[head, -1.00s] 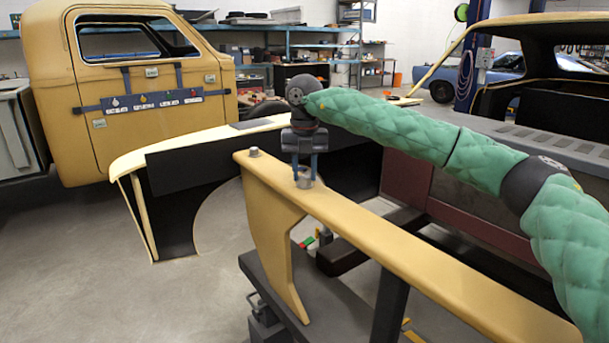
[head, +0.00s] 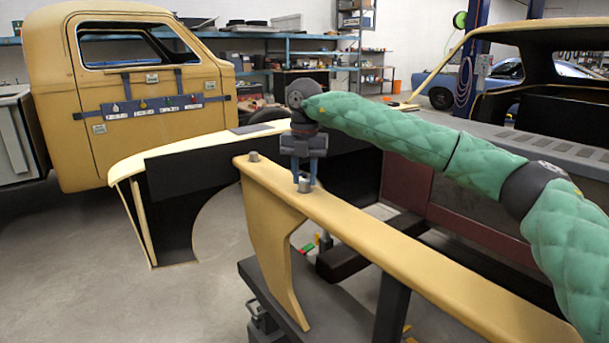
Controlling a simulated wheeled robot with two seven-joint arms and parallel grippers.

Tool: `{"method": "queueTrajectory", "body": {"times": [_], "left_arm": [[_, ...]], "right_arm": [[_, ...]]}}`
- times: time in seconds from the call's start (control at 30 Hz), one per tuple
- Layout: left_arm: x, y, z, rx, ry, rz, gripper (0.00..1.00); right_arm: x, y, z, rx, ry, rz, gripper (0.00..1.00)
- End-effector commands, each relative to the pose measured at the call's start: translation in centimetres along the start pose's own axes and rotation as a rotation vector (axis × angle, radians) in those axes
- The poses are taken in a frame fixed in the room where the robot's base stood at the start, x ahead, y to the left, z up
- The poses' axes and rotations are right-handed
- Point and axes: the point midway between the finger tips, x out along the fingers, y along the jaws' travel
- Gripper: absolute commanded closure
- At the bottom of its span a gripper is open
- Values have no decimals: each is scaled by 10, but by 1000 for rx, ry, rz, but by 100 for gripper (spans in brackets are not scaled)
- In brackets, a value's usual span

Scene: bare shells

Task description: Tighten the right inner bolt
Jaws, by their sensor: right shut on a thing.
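My right gripper (head: 304,183) points straight down, with its two blue fingers shut on a short grey bolt (head: 305,187). This bolt stands upright on the top edge of the yellow panel (head: 370,236). A second grey bolt (head: 254,156) stands free on the same edge, farther left near the panel's end. My quilted green right arm reaches in from the right, above the panel. My left gripper is not in view.
The panel rests on a dark stand (head: 290,308). Behind it is a yellow and black fender (head: 200,160). A yellow truck cab (head: 140,95) stands at the back left, and a car body (head: 500,140) is at the right. The floor at the left is clear.

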Motion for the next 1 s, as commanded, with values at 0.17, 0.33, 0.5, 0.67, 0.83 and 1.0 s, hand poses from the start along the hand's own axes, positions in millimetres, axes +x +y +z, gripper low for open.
{"method": "queueTrajectory", "body": {"times": [0.17,0.33,0.5,0.67,0.83,1.0], "left_arm": [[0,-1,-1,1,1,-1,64],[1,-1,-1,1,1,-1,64],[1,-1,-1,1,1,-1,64],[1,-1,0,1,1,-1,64],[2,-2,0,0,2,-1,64],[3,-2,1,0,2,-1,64]], "right_arm": [[-2,0,0,-1,-1,1,48],[-1,0,0,-1,0,0,48],[-3,0,0,-1,0,0,48],[-15,0,0,-1,0,0,48],[-40,1,0,-2,-2,2,48],[-65,1,0,-2,-1,1,48]]}}
